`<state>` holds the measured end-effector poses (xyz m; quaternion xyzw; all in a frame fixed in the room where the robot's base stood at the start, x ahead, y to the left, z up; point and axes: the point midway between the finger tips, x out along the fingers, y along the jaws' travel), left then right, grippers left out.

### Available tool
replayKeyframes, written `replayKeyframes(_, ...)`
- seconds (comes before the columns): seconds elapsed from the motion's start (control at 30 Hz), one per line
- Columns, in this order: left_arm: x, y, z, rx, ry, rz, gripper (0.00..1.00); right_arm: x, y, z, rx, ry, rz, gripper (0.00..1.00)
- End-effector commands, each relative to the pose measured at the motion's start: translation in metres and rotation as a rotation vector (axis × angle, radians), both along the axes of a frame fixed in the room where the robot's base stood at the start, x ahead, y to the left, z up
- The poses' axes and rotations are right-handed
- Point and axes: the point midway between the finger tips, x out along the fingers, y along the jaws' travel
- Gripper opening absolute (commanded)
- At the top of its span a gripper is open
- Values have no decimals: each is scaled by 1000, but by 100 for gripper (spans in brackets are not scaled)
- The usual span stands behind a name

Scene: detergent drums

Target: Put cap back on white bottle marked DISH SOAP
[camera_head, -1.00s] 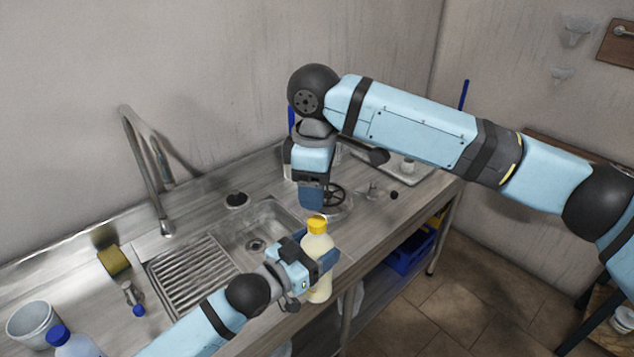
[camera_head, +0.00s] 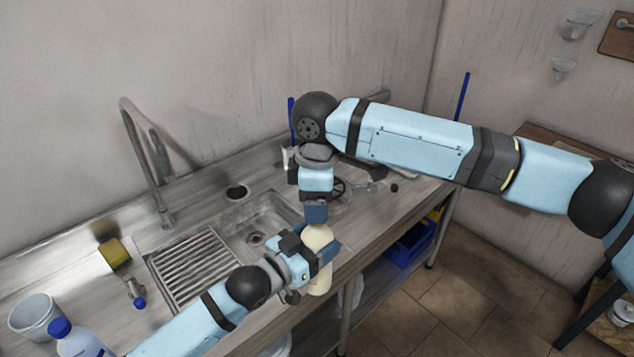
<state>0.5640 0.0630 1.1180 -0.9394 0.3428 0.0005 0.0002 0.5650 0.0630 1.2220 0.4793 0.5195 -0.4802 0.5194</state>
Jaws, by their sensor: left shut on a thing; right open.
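The steel sink (camera_head: 262,226) and ribbed drainer (camera_head: 193,268) lie behind the left arm. A blue-capped bottle (camera_head: 80,342), a grey bucket (camera_head: 35,316) and a yellow sponge (camera_head: 114,252) are at the left. A blue crate (camera_head: 412,245) sits below the counter.

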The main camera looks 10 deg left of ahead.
Motion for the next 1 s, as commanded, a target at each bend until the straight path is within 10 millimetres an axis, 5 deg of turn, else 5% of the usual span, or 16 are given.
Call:
replayKeyframes(0.2, 0, 0, 2, -2, -2, 0, 3, 0, 0, -21, 0, -1, -1, 57)
replayKeyframes(0.53, 0, 0, 2, -2, -2, 0, 3, 0, 0, -25, -1, -1, -1, 57)
replayKeyframes(0.77, 0, 0, 2, -2, -2, 0, 3, 0, 0, -25, -1, -1, -1, 9)
replayKeyframes(1.0, 0, 0, 2, -1, -3, -1, 3, 0, 0, -25, 0, -1, -11, 6)
